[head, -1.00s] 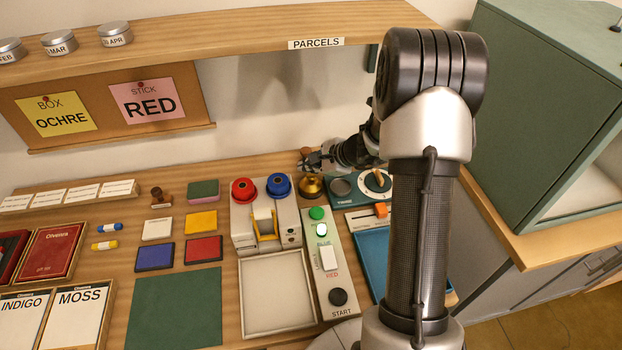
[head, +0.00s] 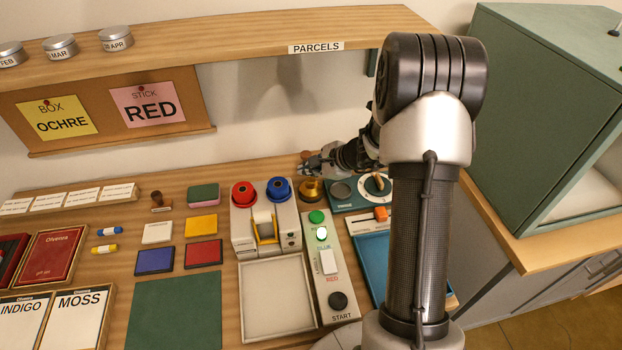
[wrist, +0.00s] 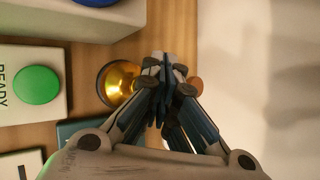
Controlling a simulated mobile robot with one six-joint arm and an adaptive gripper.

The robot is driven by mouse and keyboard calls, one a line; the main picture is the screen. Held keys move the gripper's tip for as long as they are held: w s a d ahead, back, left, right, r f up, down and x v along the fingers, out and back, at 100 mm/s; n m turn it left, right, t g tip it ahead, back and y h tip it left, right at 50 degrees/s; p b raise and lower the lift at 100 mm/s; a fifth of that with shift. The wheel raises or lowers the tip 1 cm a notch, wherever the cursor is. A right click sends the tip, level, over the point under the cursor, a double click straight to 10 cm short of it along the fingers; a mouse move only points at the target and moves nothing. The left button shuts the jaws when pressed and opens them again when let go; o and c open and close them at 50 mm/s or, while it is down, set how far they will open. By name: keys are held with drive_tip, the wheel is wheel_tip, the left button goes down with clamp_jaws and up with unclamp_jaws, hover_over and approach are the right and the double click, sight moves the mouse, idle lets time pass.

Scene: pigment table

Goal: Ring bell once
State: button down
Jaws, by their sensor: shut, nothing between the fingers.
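The brass-coloured bell (head: 311,190) stands on the table behind the green button, right of the blue round-topped part. It also shows in the wrist view (wrist: 117,82), left of my fingers and partly covered by them. My gripper (head: 307,169) is shut and empty. In the head view it is just above and behind the bell. In the wrist view its fingertips (wrist: 164,60) meet beside and partly over the bell's right edge. I cannot tell whether they touch it.
A dispenser with red (head: 244,193) and blue (head: 279,188) tops stands left of the bell. A panel with a green button (head: 316,217) lies in front. A teal dial unit (head: 342,204) is to the right. A brown round knob (wrist: 196,84) is close beside my fingers.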

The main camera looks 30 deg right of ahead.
sight(310, 181)
drive_tip(key=shift+f, duration=0.1)
drive_tip(key=shift+f+b, duration=0.35)
drive_tip(key=shift+b, duration=0.35)
drive_tip(key=shift+f, duration=0.55)
idle(0.7)
drive_tip(key=shift+r, duration=0.1)
drive_tip(key=shift+r+p, duration=0.6)
drive_tip(key=shift+r, duration=0.3)
drive_tip(key=shift+r, duration=0.15)
drive_tip(key=shift+r+p, duration=1.75)
drive_tip(key=shift+r, duration=0.7)
drive_tip(key=shift+f, duration=0.1)
